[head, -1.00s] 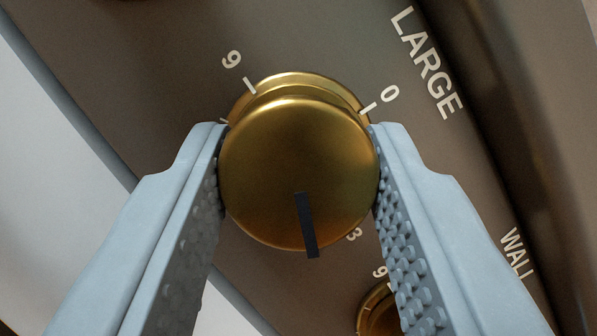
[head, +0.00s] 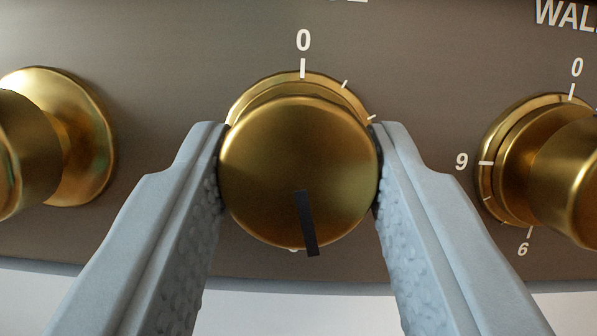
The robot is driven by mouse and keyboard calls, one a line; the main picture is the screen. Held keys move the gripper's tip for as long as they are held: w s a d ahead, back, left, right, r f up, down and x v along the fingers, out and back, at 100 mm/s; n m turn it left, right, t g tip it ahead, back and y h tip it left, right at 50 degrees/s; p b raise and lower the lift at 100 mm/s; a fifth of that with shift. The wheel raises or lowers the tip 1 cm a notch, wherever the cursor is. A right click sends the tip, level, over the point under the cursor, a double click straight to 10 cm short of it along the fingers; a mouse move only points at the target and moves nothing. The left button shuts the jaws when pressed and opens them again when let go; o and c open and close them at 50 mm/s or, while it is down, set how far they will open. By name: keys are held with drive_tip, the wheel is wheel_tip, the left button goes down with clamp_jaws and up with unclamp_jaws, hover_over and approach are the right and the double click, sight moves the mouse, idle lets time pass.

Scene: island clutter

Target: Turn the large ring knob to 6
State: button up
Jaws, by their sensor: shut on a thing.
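The large ring knob (head: 290,170) is a round brass knob in the middle of the head view. My gripper (head: 299,165) is shut on it, with one pale blue-grey finger on its left side and the other on its right. The dark pointer line (head: 306,224) on its face points down and slightly right, nearly opposite the 0 mark (head: 303,45) at the top. A small white mark (head: 293,249) peeks out at the knob's lower edge, just left of the pointer tip. The knob's other numerals are hidden behind it and the fingers.
The grey-brown panel (head: 180,45) carries another brass knob (head: 85,150) at the left. The wall knob (head: 565,180), at the right, has its own 0, 9 and 6 marks around it. Both stand apart from my fingers. The panel's lower edge runs below, with a pale surface beneath.

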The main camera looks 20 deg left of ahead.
drive_tip(key=shift+m+h, duration=1)
drive_tip(key=shift+m, duration=1.1)
drive_tip(key=o, duration=1)
drive_tip(key=shift+v, duration=3.8)
drive_tip(key=shift+a+f, duration=0.1)
